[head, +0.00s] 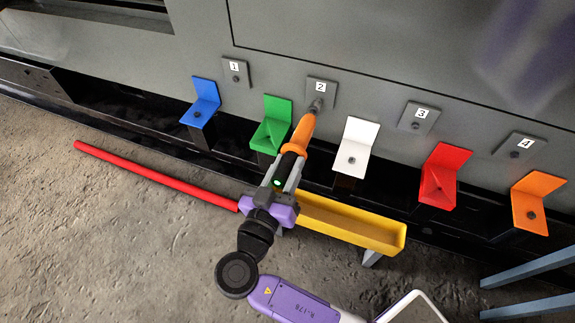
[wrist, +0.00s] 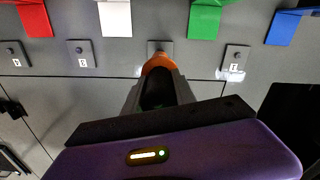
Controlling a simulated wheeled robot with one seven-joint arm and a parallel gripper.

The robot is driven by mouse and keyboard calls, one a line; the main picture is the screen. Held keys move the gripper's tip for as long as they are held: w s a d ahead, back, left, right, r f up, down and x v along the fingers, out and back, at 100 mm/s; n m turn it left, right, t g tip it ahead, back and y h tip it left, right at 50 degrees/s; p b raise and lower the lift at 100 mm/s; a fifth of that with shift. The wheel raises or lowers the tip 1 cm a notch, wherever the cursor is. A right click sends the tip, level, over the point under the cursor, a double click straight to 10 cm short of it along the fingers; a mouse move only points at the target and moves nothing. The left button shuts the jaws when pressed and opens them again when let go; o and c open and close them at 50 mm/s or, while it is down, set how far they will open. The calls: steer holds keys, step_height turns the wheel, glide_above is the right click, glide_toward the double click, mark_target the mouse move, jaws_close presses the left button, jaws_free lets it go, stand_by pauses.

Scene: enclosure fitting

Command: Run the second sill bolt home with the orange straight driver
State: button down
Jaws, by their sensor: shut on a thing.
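My gripper (head: 287,172) is shut on the orange straight driver (head: 303,132), which has a dark grip section and an orange front body. The driver points up and slightly right at the grey plate marked 2 (head: 322,88). Its grey tip meets the second sill bolt (head: 317,103) at that plate, or sits very close to it; contact is hard to tell. In the wrist view the driver's orange body (wrist: 160,64) lies in front of plate 2 (wrist: 154,47) and hides the bolt.
Similar plates 1 (head: 235,72), 3 (head: 415,117) and 4 (head: 521,147) flank it. Blue (head: 206,92), green (head: 277,110), white (head: 358,135), red (head: 446,165) and orange (head: 540,190) brackets jut out below. A yellow trough (head: 350,222) and red bar (head: 150,173) lie near my gripper.

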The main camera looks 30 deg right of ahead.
mark_target(279, 184)
steer(key=shift+b+x, duration=0.7)
steer(key=shift+x, duration=0.5)
stand_by(3.2)
steer(key=shift+r, duration=0.15)
steer(key=shift+v, duration=3.05)
steer(key=shift+a, duration=0.1)
